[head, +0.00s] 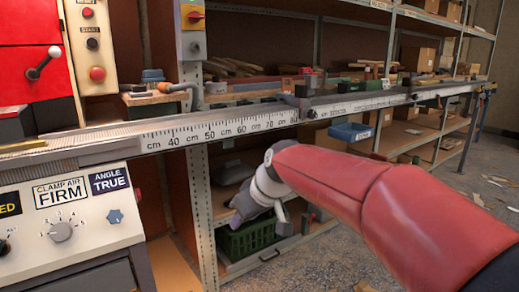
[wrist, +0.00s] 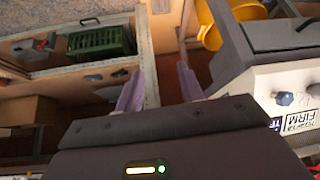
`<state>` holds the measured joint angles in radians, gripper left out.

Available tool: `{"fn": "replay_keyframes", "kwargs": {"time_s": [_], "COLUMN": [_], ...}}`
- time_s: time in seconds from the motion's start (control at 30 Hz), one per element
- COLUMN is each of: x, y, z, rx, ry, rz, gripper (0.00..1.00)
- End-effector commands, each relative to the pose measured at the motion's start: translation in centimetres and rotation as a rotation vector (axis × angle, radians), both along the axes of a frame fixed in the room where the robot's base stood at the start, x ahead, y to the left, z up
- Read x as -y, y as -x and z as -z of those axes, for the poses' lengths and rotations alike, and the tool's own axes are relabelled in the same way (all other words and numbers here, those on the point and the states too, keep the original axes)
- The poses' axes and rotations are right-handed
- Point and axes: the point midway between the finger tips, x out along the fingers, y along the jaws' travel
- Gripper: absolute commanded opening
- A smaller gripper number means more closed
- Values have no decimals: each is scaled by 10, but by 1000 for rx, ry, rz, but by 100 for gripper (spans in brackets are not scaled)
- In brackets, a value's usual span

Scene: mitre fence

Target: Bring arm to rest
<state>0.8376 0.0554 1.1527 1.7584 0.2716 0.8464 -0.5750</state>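My red arm reaches in from the lower right in the head view. My gripper (head: 240,214) hangs at its end, below the ruled fence rail (head: 240,125) and in front of the lower shelves, turned down and away. In the wrist view my gripper (wrist: 158,72) shows two pale purple fingers standing well apart. Nothing is between them; the shelf post and floor show beyond the gap. The fingertips are small and partly hidden in the head view.
The machine's control panel (head: 65,225) stands left of my gripper. A green crate (head: 247,238) sits on the low shelf behind it, and also shows in the wrist view (wrist: 95,42). A blue bin (head: 350,132) is further right. Open floor (head: 350,250) lies below my arm.

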Motion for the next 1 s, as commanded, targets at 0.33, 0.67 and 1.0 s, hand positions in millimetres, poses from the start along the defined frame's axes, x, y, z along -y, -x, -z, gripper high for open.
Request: {"fn": "replay_keyframes", "kwargs": {"time_s": [0.33,0.67,1.0], "x": [115,180,184], "y": [145,238,244], "z": [42,68,72], "rx": [-40,-78,-87], "ry": [247,67,47], "rz": [493,736,752], "gripper": [38,38,38]}}
